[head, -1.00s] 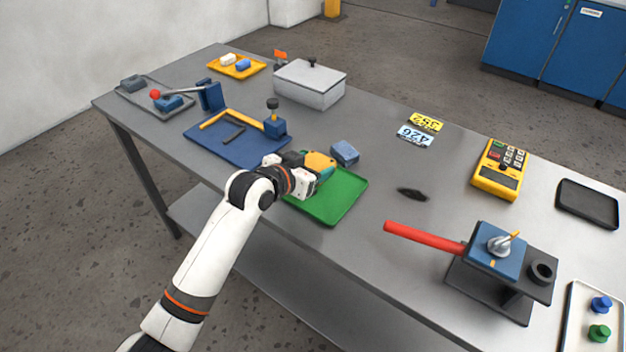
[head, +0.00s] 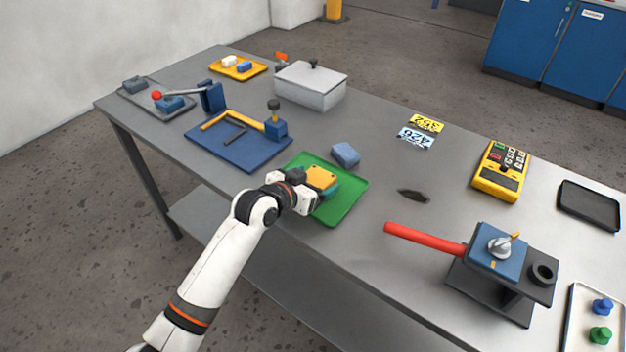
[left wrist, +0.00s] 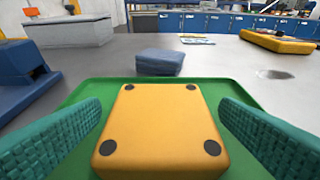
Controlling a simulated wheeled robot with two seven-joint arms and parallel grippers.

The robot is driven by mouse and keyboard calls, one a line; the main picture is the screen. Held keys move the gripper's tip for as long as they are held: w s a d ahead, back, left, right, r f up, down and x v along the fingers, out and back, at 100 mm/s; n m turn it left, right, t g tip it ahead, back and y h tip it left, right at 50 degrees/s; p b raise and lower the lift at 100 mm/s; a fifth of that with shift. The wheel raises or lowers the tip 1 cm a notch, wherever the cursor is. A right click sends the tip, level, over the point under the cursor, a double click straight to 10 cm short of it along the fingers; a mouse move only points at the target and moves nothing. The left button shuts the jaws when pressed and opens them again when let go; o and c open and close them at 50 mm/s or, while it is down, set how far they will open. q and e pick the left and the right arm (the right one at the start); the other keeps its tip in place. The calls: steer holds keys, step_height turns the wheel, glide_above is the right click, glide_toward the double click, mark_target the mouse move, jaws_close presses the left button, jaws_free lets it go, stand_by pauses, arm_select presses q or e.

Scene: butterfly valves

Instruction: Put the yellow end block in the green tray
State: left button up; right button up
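The yellow end block (head: 320,176) lies over the floor of the green tray (head: 343,206) and appears to rest on it. In the left wrist view the block (left wrist: 161,132) is a flat yellow slab with dark round dots at its corners, and the tray's green floor and rim (left wrist: 224,92) surround it. My left gripper (head: 317,187) is low at the tray with its teal fingers on either side of the block. In the left wrist view the fingers stand apart from the block, with green showing in the gaps. My right gripper is not in view.
A blue-grey block (head: 345,154) sits just behind the tray. A blue board with a clamp (head: 228,150) lies to the left, and a lidded grey box (head: 310,85) stands behind. A red-handled valve (head: 424,237) is to the right. The table between is mostly clear.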

arm_select(q)
steer(key=shift+r, duration=0.1)
steer(key=shift+a+r, duration=0.1)
steer(key=shift+r, duration=0.05)
steer(key=v, duration=1.1)
steer(key=shift+s+a, duration=0.25)
steer(key=shift+s, duration=0.1)
